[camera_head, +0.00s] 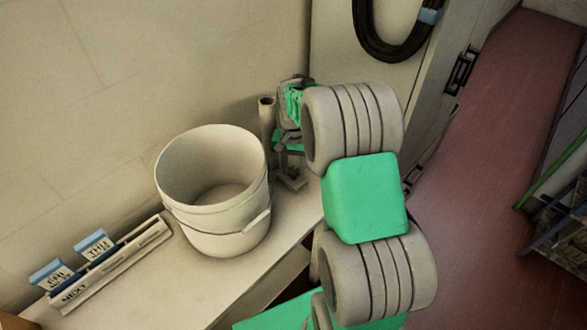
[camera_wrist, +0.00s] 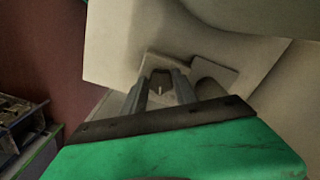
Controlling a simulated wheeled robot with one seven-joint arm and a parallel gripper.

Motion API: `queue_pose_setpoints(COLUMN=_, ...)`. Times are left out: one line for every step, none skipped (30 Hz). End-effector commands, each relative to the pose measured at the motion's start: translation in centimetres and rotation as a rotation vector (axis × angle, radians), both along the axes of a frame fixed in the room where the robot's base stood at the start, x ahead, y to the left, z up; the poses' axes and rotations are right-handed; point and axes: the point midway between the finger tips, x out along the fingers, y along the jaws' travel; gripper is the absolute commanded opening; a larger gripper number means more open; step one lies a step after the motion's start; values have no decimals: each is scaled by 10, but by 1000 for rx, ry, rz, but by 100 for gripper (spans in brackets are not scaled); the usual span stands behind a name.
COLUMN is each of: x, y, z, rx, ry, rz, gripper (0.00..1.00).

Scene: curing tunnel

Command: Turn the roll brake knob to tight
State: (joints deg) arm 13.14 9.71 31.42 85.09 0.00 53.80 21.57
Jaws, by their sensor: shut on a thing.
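In the wrist view, my gripper (camera_wrist: 162,84) reaches toward a pale panel with its two grey fingers. The fingers are shut on a small dark knob (camera_wrist: 160,87) that carries a short pale mark. The mark points roughly up and down in this view. Any tight or loose lettering around the knob is too small or hidden to read. In the head view, my gripper (camera_head: 291,177) is at the back end of the pale bench, partly hidden by my arm. The knob cannot be made out there.
A large open white bucket (camera_head: 215,230) stands on the bench (camera_head: 130,287), left of my arm. A holder with blue-topped cards (camera_head: 95,247) lies along the wall. Black cable (camera_head: 372,45) hangs behind. Red floor (camera_head: 480,200) is open at right.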

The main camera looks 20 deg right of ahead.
Motion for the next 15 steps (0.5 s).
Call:
queue_pose_setpoints(x=1, y=0, z=0, rx=-1, ry=-2, rz=-35, gripper=0)
queue_pose_setpoints(x=1, y=0, z=0, rx=-1, ry=-2, rz=-58, gripper=0)
queue_pose_setpoints(x=1, y=0, z=0, rx=-1, ry=-1, rz=-86, gripper=0)
queue_pose_setpoints(x=1, y=0, z=0, rx=-1, ry=-1, rz=-107, gripper=0)
queue_pose_setpoints(x=1, y=0, z=0, rx=-1, ry=-1, rz=-125, gripper=0)
queue_pose_setpoints(x=1, y=0, z=0, rx=-1, ry=-1, rz=-148, gripper=0)
queue_pose_setpoints(x=1, y=1, z=0, rx=-1, ry=-1, rz=-165, gripper=0)
queue_pose_setpoints(x=1, y=1, z=0, rx=-1, ry=-1, rz=-179, gripper=0)
queue_pose_setpoints(x=1, y=1, z=0, rx=-1, ry=-1, rz=-198, gripper=0)
queue_pose_setpoints(x=1, y=1, z=0, rx=-1, ry=-1, rz=-210, gripper=0)
queue_pose_setpoints(x=1, y=1, z=0, rx=-1, ry=-1, rz=-221, gripper=0)
queue_pose_setpoints(x=1, y=1, z=0, rx=-1, ry=-1, rz=-234, gripper=0)
queue_pose_setpoints(x=1, y=1, z=0, rx=-1, ry=-1, rz=-242, gripper=0)
queue_pose_setpoints(x=1, y=1, z=0, rx=-1, ry=-1, rz=-250, gripper=0)
queue_pose_setpoints(x=1, y=1, z=0, rx=0, ry=0, rz=-258, gripper=0)
